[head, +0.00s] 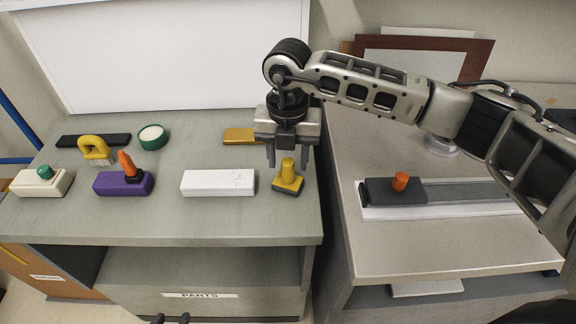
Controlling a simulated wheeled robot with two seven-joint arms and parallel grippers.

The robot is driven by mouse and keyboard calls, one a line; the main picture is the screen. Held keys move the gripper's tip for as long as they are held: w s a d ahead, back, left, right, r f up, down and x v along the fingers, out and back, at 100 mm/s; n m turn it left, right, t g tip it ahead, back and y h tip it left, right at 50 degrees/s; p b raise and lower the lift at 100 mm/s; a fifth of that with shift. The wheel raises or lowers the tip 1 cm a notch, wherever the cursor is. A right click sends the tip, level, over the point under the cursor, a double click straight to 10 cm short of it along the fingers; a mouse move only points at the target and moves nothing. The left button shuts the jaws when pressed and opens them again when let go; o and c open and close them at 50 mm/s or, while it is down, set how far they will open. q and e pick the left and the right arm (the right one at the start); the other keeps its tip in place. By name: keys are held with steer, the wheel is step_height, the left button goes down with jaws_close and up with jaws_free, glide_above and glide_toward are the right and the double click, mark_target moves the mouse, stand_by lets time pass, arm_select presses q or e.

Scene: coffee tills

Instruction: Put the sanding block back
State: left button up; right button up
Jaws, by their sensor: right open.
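A yellow block with an upright knob and a grey underside (288,187), which looks like the sanding block, stands near the right edge of the left counter (225,222). My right gripper (289,160) points down over it, open, with its fingers apart on either side of the knob's top. I cannot tell whether they touch it. Two dark fingertips of my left gripper (171,319) show at the bottom edge, apart, with nothing seen between them.
A white block (218,183), purple block (122,184), cream block (40,183), yellow handled tool (95,147), green round tub (152,138) and yellow plate (243,136) share the counter. A dark block with an orange knob (393,192) sits on the right table (440,245).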

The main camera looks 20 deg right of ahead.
mark_target(288, 161)
step_height(288, 161, up, 9)
steer(key=shift+b, duration=0.4)
